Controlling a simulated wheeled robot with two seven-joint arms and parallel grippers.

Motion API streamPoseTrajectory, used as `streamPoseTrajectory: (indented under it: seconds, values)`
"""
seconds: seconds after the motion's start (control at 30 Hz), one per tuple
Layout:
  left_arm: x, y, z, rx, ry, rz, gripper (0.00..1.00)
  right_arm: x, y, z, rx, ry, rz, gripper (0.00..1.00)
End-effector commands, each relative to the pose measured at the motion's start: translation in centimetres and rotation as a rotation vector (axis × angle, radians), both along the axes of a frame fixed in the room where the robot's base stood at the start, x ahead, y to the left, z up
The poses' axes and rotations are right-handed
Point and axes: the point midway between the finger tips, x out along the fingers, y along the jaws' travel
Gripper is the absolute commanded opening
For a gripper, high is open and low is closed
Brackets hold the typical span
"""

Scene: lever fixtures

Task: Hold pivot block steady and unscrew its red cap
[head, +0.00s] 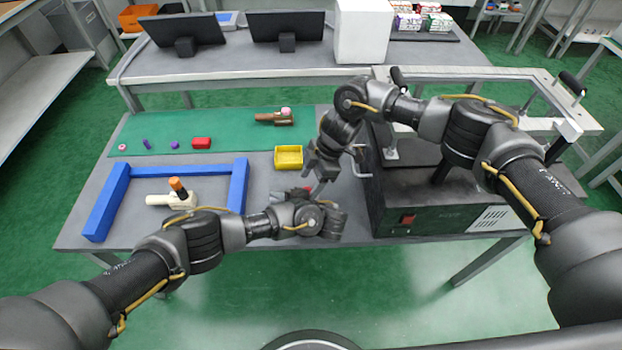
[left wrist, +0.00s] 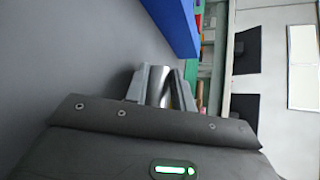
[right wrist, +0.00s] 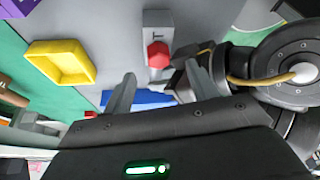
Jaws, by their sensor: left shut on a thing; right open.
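The pivot block is a grey block (right wrist: 157,22) in the right wrist view, with a red hexagonal cap (right wrist: 158,55) at its near end. My left gripper (left wrist: 159,88) is shut on the block; a silvery part of it shows between the fingers in the left wrist view. In the head view the left gripper is low at the table's front middle, and the block is mostly hidden by the grippers. My right gripper (right wrist: 160,88) is open and empty. Its fingers point toward the cap, which appears between them and beyond the tips, apart from them.
A yellow bin (head: 288,158) stands behind the grippers. A blue frame (head: 238,185) with a light wooden lever piece (head: 180,198) is at left. A black machine (head: 450,205) stands close at right.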

Motion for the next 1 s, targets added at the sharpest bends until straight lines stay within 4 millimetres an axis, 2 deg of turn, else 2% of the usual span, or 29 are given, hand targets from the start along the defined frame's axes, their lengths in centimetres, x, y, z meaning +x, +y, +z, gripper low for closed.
streamPoseTrajectory:
  seconds: [0.27,0.63,0.9,0.93,1.0]
  values:
    - [0.0,-0.1,-0.1,-0.001,0.001,-0.002,0.00,0.0,0.0,-0.9,0.000,0.001,0.000,0.58]
    - [0.1,-0.3,0.2,-0.007,-0.004,-0.001,0.00,-0.1,-0.2,-3.3,-0.009,0.002,0.000,0.58]
    - [0.2,-0.4,0.5,-0.015,-0.013,0.003,0.00,0.0,-0.3,-3.6,-0.010,-0.001,0.000,0.58]
    - [0.2,-0.4,0.5,-0.016,-0.013,0.005,0.00,0.0,-0.3,-3.6,-0.010,0.000,-0.001,0.66]
    - [0.2,-0.4,0.5,-0.016,-0.013,0.005,0.00,0.0,-0.3,-3.6,-0.010,0.000,-0.001,0.57]
